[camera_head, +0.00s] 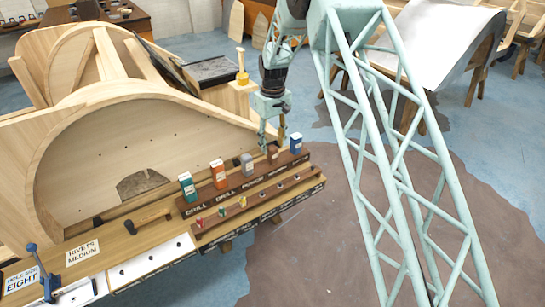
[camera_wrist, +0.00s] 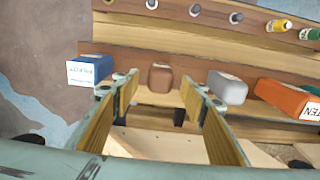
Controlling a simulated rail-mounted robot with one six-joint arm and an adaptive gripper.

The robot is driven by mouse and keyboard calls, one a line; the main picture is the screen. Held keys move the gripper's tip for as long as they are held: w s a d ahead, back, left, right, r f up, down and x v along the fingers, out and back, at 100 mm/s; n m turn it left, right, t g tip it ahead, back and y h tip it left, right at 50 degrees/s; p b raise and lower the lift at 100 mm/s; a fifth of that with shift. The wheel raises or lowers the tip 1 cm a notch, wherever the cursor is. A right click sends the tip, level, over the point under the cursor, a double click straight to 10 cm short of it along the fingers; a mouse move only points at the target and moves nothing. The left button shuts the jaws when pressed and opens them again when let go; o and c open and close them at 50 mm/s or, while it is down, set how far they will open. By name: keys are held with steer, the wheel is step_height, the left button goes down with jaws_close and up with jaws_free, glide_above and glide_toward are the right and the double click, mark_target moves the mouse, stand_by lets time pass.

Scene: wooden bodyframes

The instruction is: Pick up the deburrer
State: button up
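A row of block-handled tools stands in a labelled wooden rack (camera_head: 254,179) on the bench. No label that I can read marks the deburrer. My gripper (camera_head: 272,143) points down over the right part of the row. In the wrist view my gripper (camera_wrist: 157,95) is open, with nothing held between its wooden-looking fingers. A small brown block (camera_wrist: 160,78) lies in line with the gap, just beyond the fingertips; contact cannot be told. A blue block (camera_wrist: 90,70) is left of the fingers and a grey block (camera_wrist: 228,87) right of them.
An orange block (camera_wrist: 288,100) and a green block (camera_head: 187,187) stand farther along the row. A lower row holds small coloured bits (camera_head: 221,210). A curved wooden frame (camera_head: 110,140) rises behind the rack.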

mark_target(272, 153)
steer(key=shift+f+b, duration=0.35)
steer(key=shift+f, duration=2.25)
steer(key=c, duration=1.1)
